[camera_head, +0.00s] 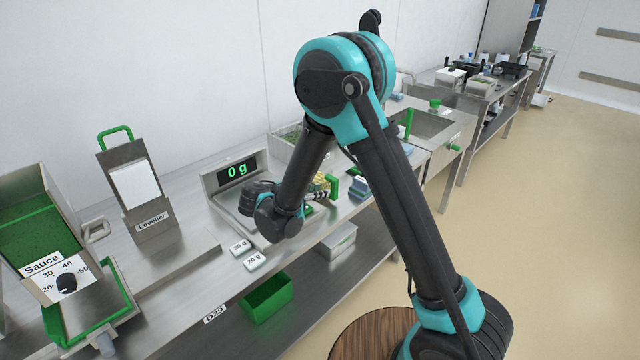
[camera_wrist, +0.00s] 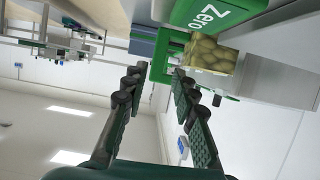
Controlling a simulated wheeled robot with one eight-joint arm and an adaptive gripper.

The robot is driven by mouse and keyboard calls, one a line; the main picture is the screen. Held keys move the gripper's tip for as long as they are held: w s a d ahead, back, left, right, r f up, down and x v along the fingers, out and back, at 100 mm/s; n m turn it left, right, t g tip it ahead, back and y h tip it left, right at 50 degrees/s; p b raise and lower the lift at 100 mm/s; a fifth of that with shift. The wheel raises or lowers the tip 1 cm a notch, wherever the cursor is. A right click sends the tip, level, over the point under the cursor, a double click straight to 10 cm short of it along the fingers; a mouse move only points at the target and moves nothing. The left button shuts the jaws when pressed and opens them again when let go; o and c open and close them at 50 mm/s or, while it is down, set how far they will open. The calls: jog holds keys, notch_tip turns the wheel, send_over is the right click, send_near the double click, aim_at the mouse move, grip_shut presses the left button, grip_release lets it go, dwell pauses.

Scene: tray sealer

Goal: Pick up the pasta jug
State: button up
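The pasta jug holds yellowish pasta (camera_head: 321,180) and has a green handle (camera_head: 333,188). It stands by the scale and is partly hidden behind my arm in the head view. In the wrist view, the pasta (camera_wrist: 210,53) is at the upper right, and the green handle (camera_wrist: 163,50) is just beyond my fingertips. My gripper (camera_wrist: 158,78) is open and empty, with its fingers apart and pointing at the handle. In the head view, my gripper (camera_head: 319,195) is small beside the handle. I cannot tell whether any finger touches it.
The scale display (camera_head: 238,171) reads 0 g. A green Zero button (camera_wrist: 205,12) is close to the jug in the wrist view. The Leveller (camera_head: 137,195) and Sauce dispenser (camera_head: 60,270) stand left. A blue item (camera_head: 361,190) lies right of the jug. Tiles marked 30 g and 20 g lie in front.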

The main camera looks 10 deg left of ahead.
aim_at(332, 188)
jog(key=x, duration=0.8)
jog(key=shift+w+d, duration=0.15)
jog(key=shift+d, duration=0.05)
grip_shut()
